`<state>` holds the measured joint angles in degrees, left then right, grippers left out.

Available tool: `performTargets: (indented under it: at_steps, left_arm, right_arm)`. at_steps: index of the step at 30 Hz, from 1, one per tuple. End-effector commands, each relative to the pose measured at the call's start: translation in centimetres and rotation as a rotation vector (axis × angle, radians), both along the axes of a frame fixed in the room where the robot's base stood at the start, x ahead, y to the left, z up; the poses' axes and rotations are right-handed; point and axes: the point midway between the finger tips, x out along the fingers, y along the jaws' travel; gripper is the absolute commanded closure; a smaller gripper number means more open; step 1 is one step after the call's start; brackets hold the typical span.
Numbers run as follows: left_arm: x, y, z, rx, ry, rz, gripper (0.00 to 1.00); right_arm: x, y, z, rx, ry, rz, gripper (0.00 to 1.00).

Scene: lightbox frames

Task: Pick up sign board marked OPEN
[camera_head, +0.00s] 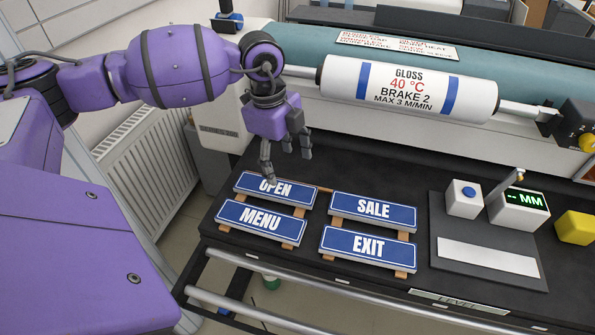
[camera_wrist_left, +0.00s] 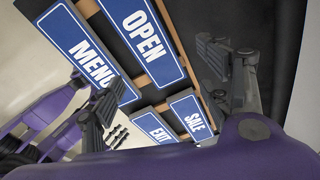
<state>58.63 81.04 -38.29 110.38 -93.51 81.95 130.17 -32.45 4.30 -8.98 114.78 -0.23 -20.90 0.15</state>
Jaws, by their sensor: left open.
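The blue OPEN sign board (camera_head: 276,190) with white letters and a white edge lies on wooden strips at the back left of a group of signs. In the left wrist view the OPEN board (camera_wrist_left: 143,38) shows at the top middle. My left gripper (camera_head: 286,168) is open and empty, just above the back edge of the OPEN board; one finger covers part of its lettering. In the left wrist view its two fingers (camera_wrist_left: 165,95) are spread wide apart. I cannot tell whether a finger touches the board.
The MENU (camera_head: 260,223), SALE (camera_head: 373,210) and EXIT (camera_head: 367,246) boards lie close by on the dark table. A white roller (camera_head: 408,88) runs behind. A grey gauge plate (camera_head: 487,257) stands right. Bare table lies between the boards and the roller.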

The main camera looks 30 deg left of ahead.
Motion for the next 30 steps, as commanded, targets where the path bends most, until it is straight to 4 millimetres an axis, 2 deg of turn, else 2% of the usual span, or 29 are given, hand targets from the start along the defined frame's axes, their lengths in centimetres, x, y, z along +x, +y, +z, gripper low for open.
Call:
performTargets:
  at_steps: [1,3,5,8,16,20,27,30]
  left_arm:
    - [-0.4,1.2,-0.1,0.049,0.023,0.073,0.30]
    - [-0.9,2.4,-0.1,0.095,0.050,0.169,0.30]
    - [-1.3,2.7,-0.1,0.111,0.066,0.223,0.30]
    - [-1.4,2.8,-0.4,0.113,0.075,0.268,0.30]
    - [-1.3,2.7,-3.1,0.109,0.075,0.274,0.30]
    - [-1.0,2.6,-4.2,0.108,0.077,0.273,0.30]
    - [-0.6,2.6,-7.6,0.108,0.076,0.274,0.30]
    - [-0.6,2.6,-8.0,0.107,0.075,0.273,0.30]
  right_arm:
    - [0.4,0.1,0.3,0.000,-0.009,0.000,0.60]
    - [0.8,0.2,0.4,0.003,-0.016,0.001,0.60]
    - [0.9,0.2,0.4,0.003,-0.018,0.002,0.60]
    - [0.6,-0.1,0.2,-0.003,-0.010,0.004,0.60]
    - [-1.3,-0.6,-0.5,-0.012,0.026,0.003,0.60]
    - [-1.0,-0.4,-0.2,-0.006,0.020,0.000,0.60]
    - [-0.4,-0.1,0.2,0.000,0.007,-0.004,0.60]
    - [-0.1,-0.1,0.3,0.000,0.002,-0.004,0.60]
